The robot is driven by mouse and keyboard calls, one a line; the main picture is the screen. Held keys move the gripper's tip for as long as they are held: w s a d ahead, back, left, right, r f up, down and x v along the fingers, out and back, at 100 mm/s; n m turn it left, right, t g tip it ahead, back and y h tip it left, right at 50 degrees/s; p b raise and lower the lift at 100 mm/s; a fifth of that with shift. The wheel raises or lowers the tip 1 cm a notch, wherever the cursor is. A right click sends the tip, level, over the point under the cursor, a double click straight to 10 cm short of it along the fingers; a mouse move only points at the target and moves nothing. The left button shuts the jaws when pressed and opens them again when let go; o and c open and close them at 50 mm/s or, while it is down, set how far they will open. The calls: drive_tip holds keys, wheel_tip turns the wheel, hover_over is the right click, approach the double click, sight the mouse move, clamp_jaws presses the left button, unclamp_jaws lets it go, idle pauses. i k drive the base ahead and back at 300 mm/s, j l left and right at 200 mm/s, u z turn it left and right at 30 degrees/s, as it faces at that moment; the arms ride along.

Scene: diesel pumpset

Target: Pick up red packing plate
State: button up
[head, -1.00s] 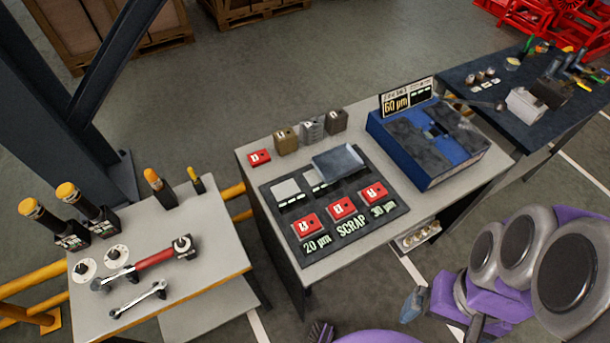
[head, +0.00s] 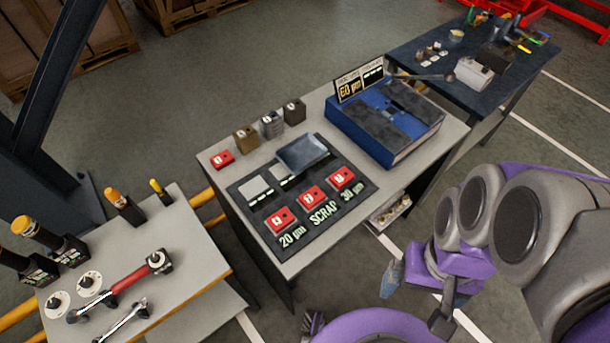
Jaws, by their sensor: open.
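Three red plates with white markings lie in a row on a dark mat (head: 246,190) on the middle table: the left one (head: 280,220), the middle one (head: 312,199) and the right one (head: 342,178). Another red plate or block (head: 222,159) sits near the table's left back corner. I cannot tell which one the task names. My gripper (head: 352,301) shows at the bottom, its fingertips apart and empty, in front of the table and apart from the red plates. Part of it is cut off by the frame.
A blue-grey block (head: 302,153) and pale plates lie on the mat. Several small blocks (head: 246,139) line the back edge. A blue case (head: 387,122) with a sign (head: 359,82) fills the right side. A tool table (head: 155,250) stands left, a dark table (head: 510,80) right.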

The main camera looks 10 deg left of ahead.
sight(311, 198)
drive_tip(key=i+l, duration=0.2)
drive_tip(key=l, duration=0.2)
drive_tip(key=i+l+u, duration=0.1)
drive_tip(key=l, duration=0.3)
drive_tip(key=i+l, duration=0.3)
drive_tip(key=i+l+u, duration=0.1)
drive_tip(key=l, duration=0.4)
drive_tip(key=i+u, duration=0.15)
drive_tip(key=u, duration=2)
